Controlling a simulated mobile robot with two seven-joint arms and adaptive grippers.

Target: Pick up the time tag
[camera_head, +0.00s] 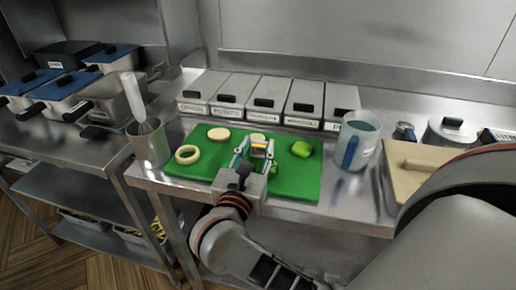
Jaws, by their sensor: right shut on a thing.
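My right gripper (255,156) reaches over the green cutting board (213,171) from the front. It is shut on a small yellow-and-white piece, which looks like the time tag (260,146). The fingers cover part of it, and no writing on it is legible. I cannot tell whether the tag is clear of the board. My left gripper is not in view.
On the board lie a ring-shaped slice (187,154), pale round pieces (218,134) and a green piece (302,149). A metal cup (149,146) with a whisk stands left, a clear jug (355,143) right. Labelled lidded bins (268,97) line the back.

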